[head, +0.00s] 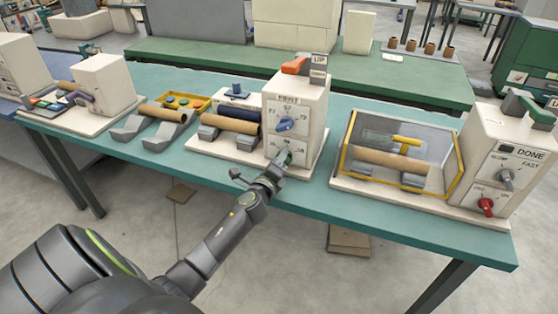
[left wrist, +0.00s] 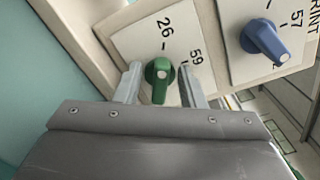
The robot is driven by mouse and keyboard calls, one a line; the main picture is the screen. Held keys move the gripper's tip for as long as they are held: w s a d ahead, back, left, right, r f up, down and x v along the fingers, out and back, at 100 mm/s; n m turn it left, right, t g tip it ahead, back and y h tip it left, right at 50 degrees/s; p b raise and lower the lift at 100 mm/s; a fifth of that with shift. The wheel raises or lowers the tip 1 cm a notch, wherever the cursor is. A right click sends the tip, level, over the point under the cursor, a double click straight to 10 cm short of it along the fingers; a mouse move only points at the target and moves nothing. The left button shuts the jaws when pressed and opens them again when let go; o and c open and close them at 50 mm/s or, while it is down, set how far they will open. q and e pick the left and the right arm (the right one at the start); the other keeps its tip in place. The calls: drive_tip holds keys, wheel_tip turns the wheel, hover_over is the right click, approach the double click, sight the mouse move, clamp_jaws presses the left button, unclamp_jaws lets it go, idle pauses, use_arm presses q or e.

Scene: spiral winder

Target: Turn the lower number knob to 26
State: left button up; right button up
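The lower number knob is green and sits low on the front of the white winder box (head: 297,105). In the left wrist view the green knob (left wrist: 158,78) has "26" printed above it and "59" at its upper right. I cannot tell for certain which number it points to. My left gripper (left wrist: 160,85) has one finger on each side of the knob, with narrow gaps showing, so it is open around it. In the head view my left gripper (head: 275,172) reaches the box's lower front and partly covers the knob. My right gripper is not in view.
A blue knob (head: 286,124) sits above, marked "57" in the wrist view. An orange-handled lever (head: 296,65) tops the box. A yellow-framed clear guard (head: 400,148) and a box with a red knob (head: 486,206) stand to the right. Rolls on grey cradles lie left.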

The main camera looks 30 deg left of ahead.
use_arm(q)
drive_tip(key=v, duration=1.7)
drive_tip(key=shift+s, duration=0.25)
